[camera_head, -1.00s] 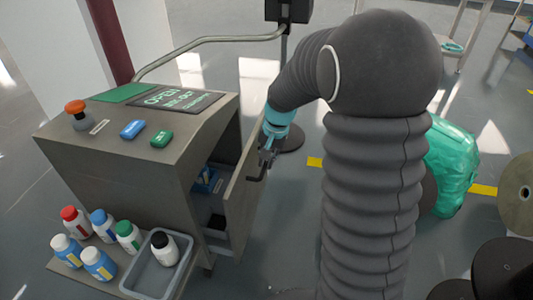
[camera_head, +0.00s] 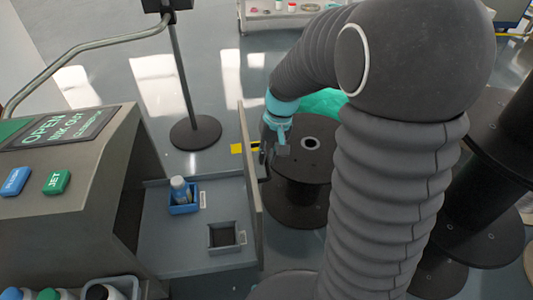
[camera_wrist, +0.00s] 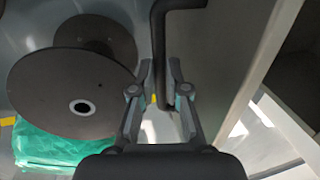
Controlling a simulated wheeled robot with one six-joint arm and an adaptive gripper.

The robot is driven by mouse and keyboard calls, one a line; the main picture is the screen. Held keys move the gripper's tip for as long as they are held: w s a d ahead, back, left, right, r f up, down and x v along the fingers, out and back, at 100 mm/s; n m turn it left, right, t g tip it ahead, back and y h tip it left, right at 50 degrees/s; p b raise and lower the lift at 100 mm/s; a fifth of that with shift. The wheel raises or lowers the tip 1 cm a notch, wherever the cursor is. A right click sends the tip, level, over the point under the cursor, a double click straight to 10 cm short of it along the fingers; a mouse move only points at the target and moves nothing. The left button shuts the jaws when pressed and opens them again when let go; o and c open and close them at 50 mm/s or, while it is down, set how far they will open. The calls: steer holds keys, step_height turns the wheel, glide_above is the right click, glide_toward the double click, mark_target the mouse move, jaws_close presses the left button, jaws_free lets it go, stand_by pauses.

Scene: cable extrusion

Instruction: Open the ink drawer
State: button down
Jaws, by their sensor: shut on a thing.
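The ink drawer (camera_head: 160,232) stands pulled out of the grey machine in the head view. Its front panel (camera_head: 250,205) is upright at its right end. Inside, a blue holder (camera_head: 184,208) bears a small bottle (camera_head: 179,188); a dark square holder (camera_head: 224,237) looks empty. My gripper (camera_wrist: 162,75) is shut on the drawer's dark bent handle (camera_wrist: 160,35), which passes between the fingers in the wrist view. In the head view my gripper is at the outer side of the front panel, and the fingertips are partly hidden.
The machine's sloped top bears a blue button (camera_head: 14,181) and a green button (camera_head: 56,182). Bottles stand in front of it at bottom left. A dark cable spool (camera_head: 298,168) is close beyond my gripper and more spools stand at right. A pole on a round base (camera_head: 195,133) stands behind the drawer.

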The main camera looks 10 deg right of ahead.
steer(key=shift+w+d+r, duration=0.1)
steer(key=shift+d, duration=0.2)
steer(key=c, duration=1.2)
jaws_free()
steer(key=r, duration=0.4)
steer(key=d+r, duration=0.1)
steer(key=r, duration=0.2)
steer(key=d+r, duration=0.1)
steer(key=r, duration=0.3)
steer(key=shift+d+r, duration=0.15)
steer(key=shift+r, duration=0.2)
